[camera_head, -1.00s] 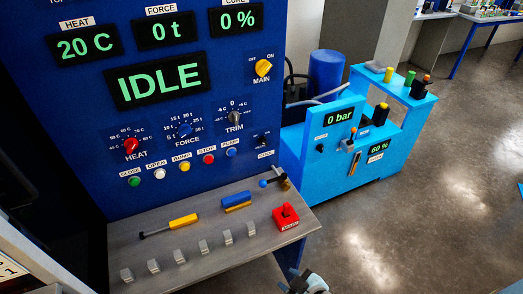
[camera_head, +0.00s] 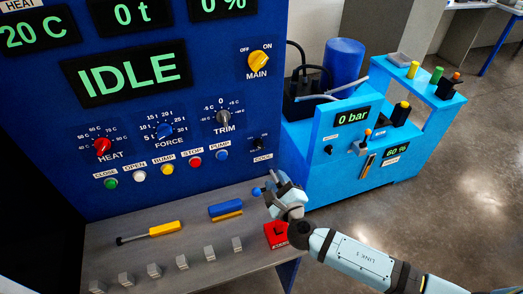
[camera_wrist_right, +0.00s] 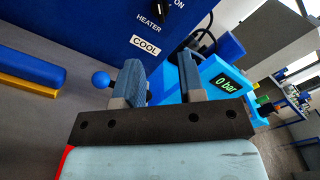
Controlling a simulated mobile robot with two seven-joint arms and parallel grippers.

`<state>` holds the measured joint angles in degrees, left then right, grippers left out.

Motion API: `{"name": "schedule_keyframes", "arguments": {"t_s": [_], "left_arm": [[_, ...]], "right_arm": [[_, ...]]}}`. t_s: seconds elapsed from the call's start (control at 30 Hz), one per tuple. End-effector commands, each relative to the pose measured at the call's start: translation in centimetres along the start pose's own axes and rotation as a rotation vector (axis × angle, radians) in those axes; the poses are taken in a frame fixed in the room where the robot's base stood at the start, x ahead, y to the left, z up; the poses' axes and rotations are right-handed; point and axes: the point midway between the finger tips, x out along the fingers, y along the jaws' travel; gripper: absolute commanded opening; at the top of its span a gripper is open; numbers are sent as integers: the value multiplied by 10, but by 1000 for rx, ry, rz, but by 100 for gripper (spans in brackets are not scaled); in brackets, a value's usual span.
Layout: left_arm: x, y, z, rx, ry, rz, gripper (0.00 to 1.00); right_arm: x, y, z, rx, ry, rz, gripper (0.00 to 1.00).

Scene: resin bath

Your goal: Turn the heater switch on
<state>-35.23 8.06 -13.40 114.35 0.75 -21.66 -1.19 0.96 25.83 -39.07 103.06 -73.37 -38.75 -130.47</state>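The heater switch (camera_head: 258,142) is a small dark toggle at the lower right of the blue press panel. A COOL label (camera_head: 263,156) is below it, and its lever position is too small to tell. In the right wrist view a HEATER label (camera_wrist_right: 150,22) shows above the COOL label (camera_wrist_right: 146,46); the lever is not clear there. My right gripper (camera_head: 278,178) is below and right of the switch, in front of the panel and apart from it. In the wrist view its fingers (camera_wrist_right: 160,68) are apart with nothing between them. My left gripper is not in view.
A blue-ball lever (camera_wrist_right: 101,79) is close to the left finger. A red box (camera_head: 276,234) is under the right gripper. The grey shelf (camera_head: 210,262) holds a yellow-handled tool (camera_head: 164,229), a blue-yellow block (camera_head: 226,208) and several grey blocks. A light-blue pump unit (camera_head: 330,185) is on the right.

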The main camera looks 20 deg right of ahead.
Motion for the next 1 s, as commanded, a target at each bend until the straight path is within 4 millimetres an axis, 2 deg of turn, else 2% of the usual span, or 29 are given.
{"name": "schedule_keyframes", "arguments": {"t_s": [0.17,0.4,0.6,0.8,1.0], "left_arm": [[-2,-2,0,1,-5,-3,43],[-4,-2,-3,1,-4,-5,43],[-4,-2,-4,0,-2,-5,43],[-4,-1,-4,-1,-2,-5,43],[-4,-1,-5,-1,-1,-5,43]], "right_arm": [[29,-2,2,0,0,-3,36],[81,-2,2,3,1,-3,36],[115,-1,0,5,2,-2,36],[130,0,0,5,2,1,36],[132,0,0,6,2,1,36]]}}
